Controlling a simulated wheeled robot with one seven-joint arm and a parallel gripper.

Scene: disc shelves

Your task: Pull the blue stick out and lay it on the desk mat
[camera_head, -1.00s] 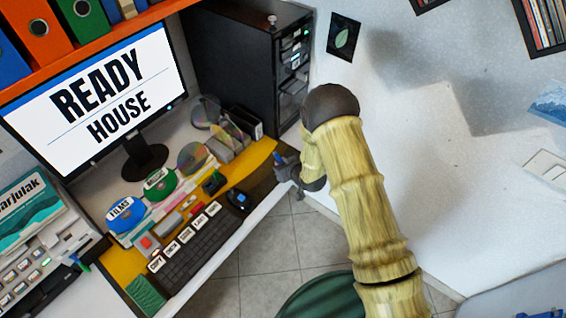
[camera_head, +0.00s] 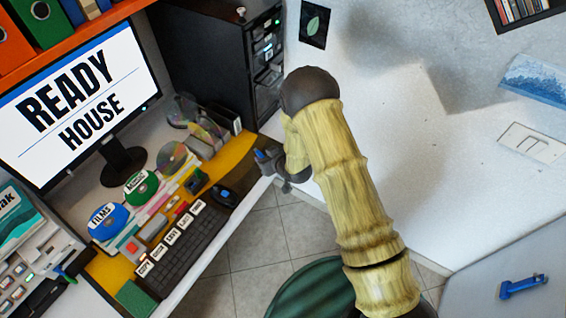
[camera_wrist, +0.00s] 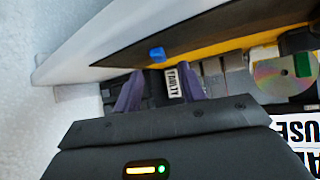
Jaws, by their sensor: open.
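A small blue block (camera_wrist: 157,54), which looks like the end of the blue stick, shows in the wrist view just beyond my fingertips. A blue piece beside my gripper in the head view (camera_head: 262,154) seems to be the same thing. What it sits in is mostly hidden. My gripper (camera_wrist: 160,80) is open, with purple fingers apart and nothing clearly between them. In the head view my gripper (camera_head: 268,163) is at the right end of the desk. The desk mat (camera_head: 232,158) is yellow with a dark front strip, and also shows in the wrist view (camera_wrist: 238,46).
A bin labelled FAULTY (camera_wrist: 177,82) is close to my right finger. Discs, a keyboard (camera_head: 180,245) and a black and blue mouse-like object (camera_head: 222,194) crowd the desk. A black tower (camera_head: 215,65) stands behind. A blue handle (camera_head: 523,286) is on the grey panel at right.

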